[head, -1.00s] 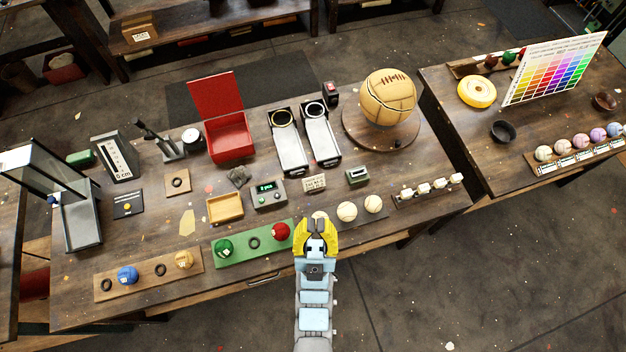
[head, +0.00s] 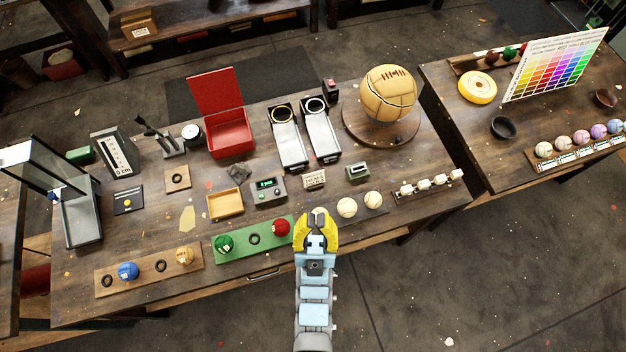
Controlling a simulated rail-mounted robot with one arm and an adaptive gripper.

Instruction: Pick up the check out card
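A small cream card with dark print (head: 314,180) lies on the main workbench, between the green-display device and a small green-grey box. Its print is too small to read, so I cannot be sure it is the check out card. A dark card with a yellow dot (head: 128,200) lies at the left of the bench. My gripper (head: 319,217), with yellow fingers, is at the bench's front edge, below the cream card in the picture and apart from it. Its fingers are spread and hold nothing that I can see. They partly hide a pale ball (head: 319,211).
Two pale balls (head: 347,207) sit right of my gripper. A green tray (head: 238,248) with a green and a red ball lies left of it. The green-display device (head: 268,190) and the small green-grey box (head: 358,171) flank the cream card. A large leather ball (head: 388,93) stands behind.

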